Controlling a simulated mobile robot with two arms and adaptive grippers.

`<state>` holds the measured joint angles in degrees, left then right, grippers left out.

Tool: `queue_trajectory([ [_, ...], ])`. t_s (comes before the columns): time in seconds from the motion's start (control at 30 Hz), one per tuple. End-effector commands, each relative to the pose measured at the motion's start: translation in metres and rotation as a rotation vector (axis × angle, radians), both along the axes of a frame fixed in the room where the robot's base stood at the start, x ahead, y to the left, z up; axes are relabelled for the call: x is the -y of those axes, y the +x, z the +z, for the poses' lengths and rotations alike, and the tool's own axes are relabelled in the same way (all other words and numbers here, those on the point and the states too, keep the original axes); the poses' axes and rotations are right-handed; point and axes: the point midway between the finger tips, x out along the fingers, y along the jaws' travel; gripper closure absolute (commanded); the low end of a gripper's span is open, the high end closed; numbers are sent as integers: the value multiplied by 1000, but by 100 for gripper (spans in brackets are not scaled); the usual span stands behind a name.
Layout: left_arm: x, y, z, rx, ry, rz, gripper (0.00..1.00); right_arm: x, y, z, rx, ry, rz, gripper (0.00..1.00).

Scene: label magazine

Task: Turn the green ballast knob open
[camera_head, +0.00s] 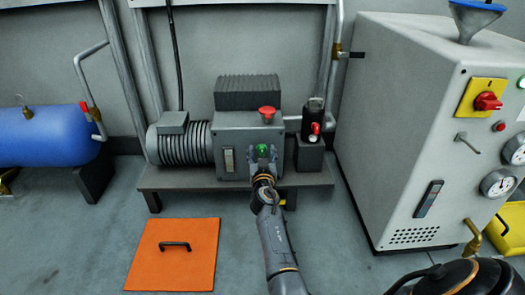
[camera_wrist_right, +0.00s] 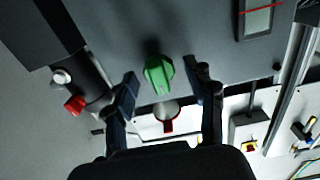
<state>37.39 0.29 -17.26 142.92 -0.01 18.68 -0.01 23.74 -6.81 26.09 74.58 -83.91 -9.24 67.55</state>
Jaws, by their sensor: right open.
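In the right wrist view the green knob (camera_wrist_right: 158,75) lies between the two open fingertips of my right gripper (camera_wrist_right: 161,80). A gap shows on each side of it, and no contact is visible. My left gripper is in neither view.
A small black unit with a red-handled valve (camera_head: 315,128) stands right of the housing. A grey cabinet (camera_head: 410,130) fills the right side. An orange floor plate (camera_head: 172,255) lies front left.

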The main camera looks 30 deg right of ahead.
Motion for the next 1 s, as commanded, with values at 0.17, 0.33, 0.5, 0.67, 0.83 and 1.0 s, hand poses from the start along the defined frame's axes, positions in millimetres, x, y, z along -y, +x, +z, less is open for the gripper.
queue_trajectory([
  [0.17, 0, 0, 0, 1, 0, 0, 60, 0, 0, 0, 0, 0, 0, 59],
  [0.33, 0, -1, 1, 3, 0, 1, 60, 0, 0, 0, 0, 0, 0, 94],
  [0.5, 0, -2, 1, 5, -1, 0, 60, 0, 0, 0, -2, -3, 1, 98],
  [0.67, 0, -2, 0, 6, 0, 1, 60, 0, 0, 0, -18, -31, 1, 98],
  [0.83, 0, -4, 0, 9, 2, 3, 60, 0, 0, -1, -62, -103, 1, 98],
  [1.0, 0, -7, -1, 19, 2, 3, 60, -1, 0, -1, -132, -217, 2, 98],
])
